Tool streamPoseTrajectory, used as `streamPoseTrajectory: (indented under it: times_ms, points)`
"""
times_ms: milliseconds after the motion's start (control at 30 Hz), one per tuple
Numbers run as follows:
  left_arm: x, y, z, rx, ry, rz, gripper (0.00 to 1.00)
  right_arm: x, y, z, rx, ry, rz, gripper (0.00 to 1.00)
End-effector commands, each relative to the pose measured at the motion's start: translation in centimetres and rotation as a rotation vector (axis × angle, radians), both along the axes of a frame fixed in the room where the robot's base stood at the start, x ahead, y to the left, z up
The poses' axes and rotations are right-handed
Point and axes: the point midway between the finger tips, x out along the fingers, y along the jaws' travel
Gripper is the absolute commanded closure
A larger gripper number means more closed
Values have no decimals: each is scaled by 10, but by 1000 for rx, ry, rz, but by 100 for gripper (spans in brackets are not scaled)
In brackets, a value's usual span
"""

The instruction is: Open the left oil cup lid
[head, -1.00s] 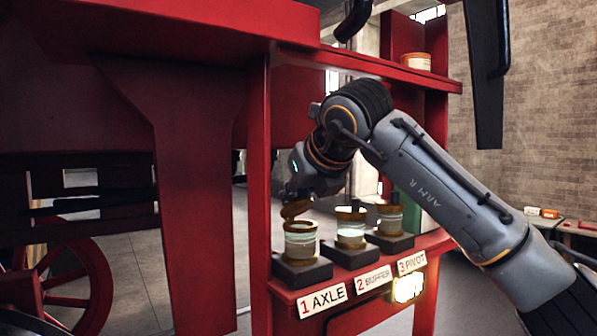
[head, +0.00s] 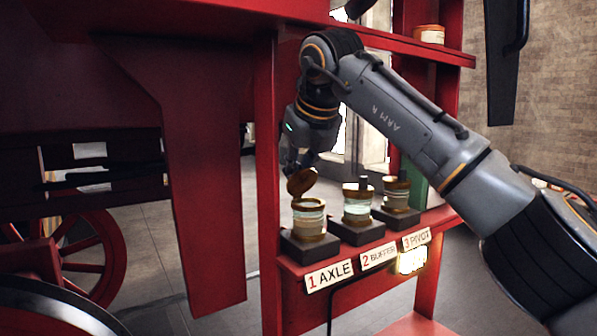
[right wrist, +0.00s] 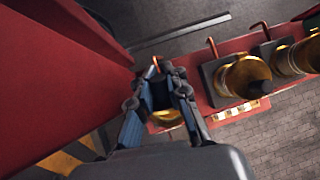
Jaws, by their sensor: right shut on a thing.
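The left oil cup (head: 309,219), a brass and glass cup over the 1 AXLE label, stands on a dark block at the left end of the red shelf. Its brass lid (head: 301,183) is raised and tilted steeply above the cup's rim. My right gripper (head: 298,168) comes down from above and is shut on the lid. In the right wrist view my right gripper (right wrist: 163,90) is over the left cup (right wrist: 166,122), with its fingers hiding much of the cup and the lid. My left gripper is not in view.
The buffer cup (head: 357,202) and pivot cup (head: 396,194) stand to the right on the same shelf (head: 437,215), lids down. A red upright (head: 267,150) is close on the left. An upper shelf (head: 420,52) holds a small tub (head: 429,34).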

Motion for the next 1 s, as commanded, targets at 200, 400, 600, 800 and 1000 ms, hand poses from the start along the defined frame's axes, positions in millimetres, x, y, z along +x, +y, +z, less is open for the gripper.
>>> streamPoseTrajectory:
  times_ms: [200,400,600,800,1000]
  points:
    - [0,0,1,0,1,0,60,0,-1,6,6,-14,-1,100]
    - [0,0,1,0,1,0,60,0,0,5,6,-12,0,61]
    - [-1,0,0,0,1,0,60,0,0,3,4,-7,0,61]
    - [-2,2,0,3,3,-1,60,-5,-2,11,3,-9,0,61]
    - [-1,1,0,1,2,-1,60,-24,-10,38,5,-10,-1,61]
